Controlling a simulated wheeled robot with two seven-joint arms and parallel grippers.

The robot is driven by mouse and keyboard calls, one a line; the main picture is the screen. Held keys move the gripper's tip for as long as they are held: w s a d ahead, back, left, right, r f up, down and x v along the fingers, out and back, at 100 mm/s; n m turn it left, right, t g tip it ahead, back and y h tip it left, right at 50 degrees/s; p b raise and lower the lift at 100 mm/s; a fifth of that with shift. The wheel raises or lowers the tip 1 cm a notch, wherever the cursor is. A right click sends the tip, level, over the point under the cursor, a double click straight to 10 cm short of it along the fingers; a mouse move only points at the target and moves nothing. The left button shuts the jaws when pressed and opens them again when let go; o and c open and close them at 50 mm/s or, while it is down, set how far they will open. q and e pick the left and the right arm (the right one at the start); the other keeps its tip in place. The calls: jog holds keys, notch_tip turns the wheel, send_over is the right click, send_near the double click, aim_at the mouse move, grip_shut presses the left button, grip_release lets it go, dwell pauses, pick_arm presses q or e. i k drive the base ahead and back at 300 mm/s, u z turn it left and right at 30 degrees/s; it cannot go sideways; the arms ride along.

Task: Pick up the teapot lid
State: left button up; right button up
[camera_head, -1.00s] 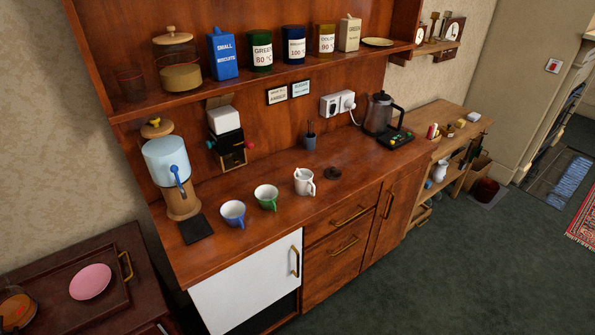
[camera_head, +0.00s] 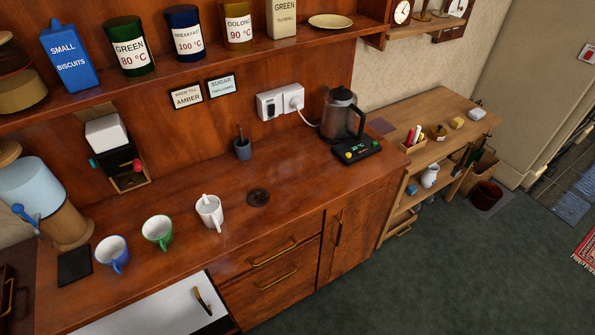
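A small dark brown round piece (camera_head: 258,197), which looks like the teapot lid, lies on the wooden counter (camera_head: 300,205). A white pot (camera_head: 210,212) stands just left of it, apart from it, with something pale showing at its top. I cannot tell whether the pot's mouth is fully open. Neither of my grippers is in view.
A green cup (camera_head: 157,231) and a blue cup (camera_head: 112,253) stand left of the pot. A kettle (camera_head: 341,115) and a small dark holder (camera_head: 242,149) are farther back. Bare counter lies right of the lid. A shelf with tins (camera_head: 131,47) overhangs the back.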

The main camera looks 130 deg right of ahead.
aim_at(258, 197)
jog(key=k, duration=1.15)
jog(key=z, duration=2.1)
